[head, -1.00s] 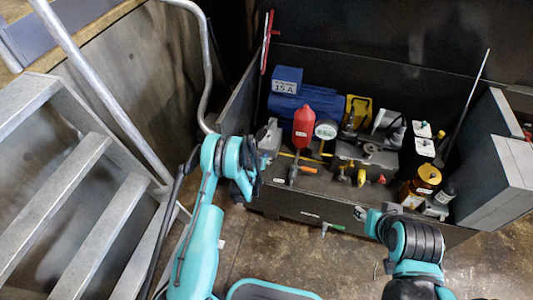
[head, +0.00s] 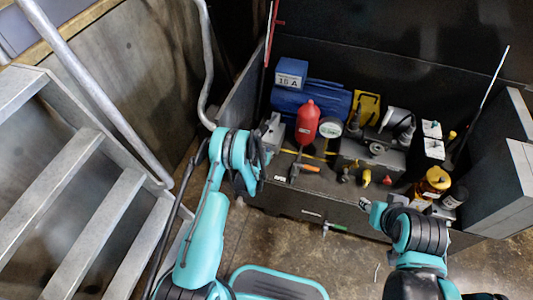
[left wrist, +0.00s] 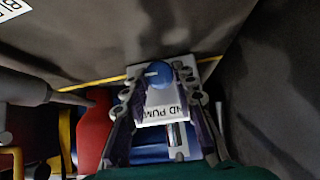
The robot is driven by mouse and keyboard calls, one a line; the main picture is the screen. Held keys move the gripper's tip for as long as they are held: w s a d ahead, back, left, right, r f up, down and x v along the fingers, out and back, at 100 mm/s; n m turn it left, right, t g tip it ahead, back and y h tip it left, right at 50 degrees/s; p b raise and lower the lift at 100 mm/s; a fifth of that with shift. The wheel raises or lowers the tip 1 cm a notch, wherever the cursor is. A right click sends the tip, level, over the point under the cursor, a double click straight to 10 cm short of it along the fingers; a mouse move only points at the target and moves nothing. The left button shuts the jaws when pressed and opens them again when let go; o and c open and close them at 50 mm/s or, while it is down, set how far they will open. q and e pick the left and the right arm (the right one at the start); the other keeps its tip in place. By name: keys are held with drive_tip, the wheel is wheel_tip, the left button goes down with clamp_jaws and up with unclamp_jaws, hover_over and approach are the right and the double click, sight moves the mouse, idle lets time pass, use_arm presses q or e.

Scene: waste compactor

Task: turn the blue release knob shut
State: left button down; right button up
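The blue release knob (left wrist: 158,74) shows in the left wrist view, on a white labelled plate (left wrist: 150,112) whose visible lettering includes "PUM". My left gripper (left wrist: 160,82) has one finger on each side of the knob, spread apart. I cannot tell whether either finger touches it. In the head view the knob is not discernible; my left wrist (head: 245,162) is at the left end of the equipment bench, beside a small grey unit (head: 271,131). My right gripper (head: 367,205) is in front of the bench, apart from the knob; its opening is too small to tell.
The dark bench (head: 310,205) carries a red bottle (head: 307,122), a round gauge (head: 330,127), a blue motor (head: 325,98), an orange-handled tool (head: 305,167) and an amber bottle (head: 432,182). Metal stairs (head: 85,195) stand at left.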

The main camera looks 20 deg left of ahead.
use_arm(q)
drive_tip(key=shift+a+n+h, duration=0.2)
drive_tip(key=shift+n+h, duration=0.1)
drive_tip(key=shift+h, duration=0.1)
drive_tip(key=shift+n+h, duration=0.3)
drive_tip(key=shift+h, duration=0.4)
drive_tip(key=c, duration=1.2)
unclamp_jaws()
drive_tip(key=shift+d+y, duration=0.15)
drive_tip(key=shift+y, duration=0.15)
